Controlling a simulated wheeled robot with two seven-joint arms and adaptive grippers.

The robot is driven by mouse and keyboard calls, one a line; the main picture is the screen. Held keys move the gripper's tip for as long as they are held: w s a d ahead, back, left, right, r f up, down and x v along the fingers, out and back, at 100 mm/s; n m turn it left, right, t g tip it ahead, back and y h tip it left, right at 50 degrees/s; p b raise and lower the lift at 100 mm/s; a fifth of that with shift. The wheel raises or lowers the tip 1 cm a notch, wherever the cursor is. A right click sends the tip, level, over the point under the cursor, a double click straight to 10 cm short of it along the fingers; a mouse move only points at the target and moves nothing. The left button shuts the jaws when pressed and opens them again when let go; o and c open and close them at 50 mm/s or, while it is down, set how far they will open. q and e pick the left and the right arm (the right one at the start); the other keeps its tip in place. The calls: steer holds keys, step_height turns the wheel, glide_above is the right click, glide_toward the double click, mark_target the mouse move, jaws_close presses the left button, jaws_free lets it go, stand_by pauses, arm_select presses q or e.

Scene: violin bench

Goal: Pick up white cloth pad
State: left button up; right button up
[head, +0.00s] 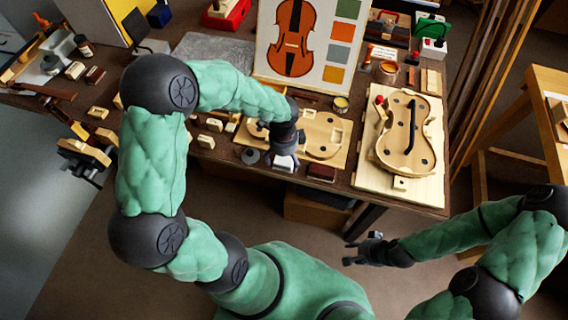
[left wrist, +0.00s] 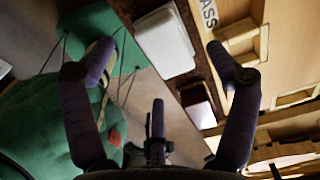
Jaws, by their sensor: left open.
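The white cloth pad (head: 284,164) lies on the bench near its front edge, partly covered by my left gripper in the head view. In the left wrist view the white pad (left wrist: 164,40) shows as a pale block between the fingertips, with a gap on both sides. My left gripper (head: 282,157) is open and over the pad, pointing down; its two spread fingers also show in the left wrist view (left wrist: 160,52). I cannot tell the height left between fingers and pad. My right gripper (head: 352,253) is open and empty, off the bench over the floor.
A dark red block (head: 321,172) lies just right of the pad. A wooden mould (head: 325,135) is behind it, and a violin body on a board (head: 427,175) stands right. A grey round piece (head: 250,156) is left of the pad.

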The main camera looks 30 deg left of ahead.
mark_target(283, 162)
arm_select(q)
step_height(283, 162, down, 4)
steer(key=shift+r+b, duration=0.15)
steer(key=shift+b, duration=0.55)
steer(key=shift+r, duration=0.1)
steer(key=c, duration=1.2)
steer(key=shift+o, duration=0.2)
steer(key=shift+r, duration=0.1)
steer(key=shift+r+p, duration=0.45)
steer(key=shift+r, duration=0.05)
step_height(283, 162, up, 2)
steer(key=shift+r+p, duration=0.1)
steer(key=shift+p, duration=0.6)
steer(key=s+r+p, duration=0.2)
steer(key=s+r, duration=0.2)
steer(key=s, duration=0.3)
steer(key=s+a+r+p, duration=0.1)
steer(key=s+r+p, duration=0.2)
steer(key=s+r, duration=0.2)
steer(key=shift+s+a+r, duration=0.2)
steer(key=shift+s+r, duration=0.1)
steer(key=shift+s, duration=0.7)
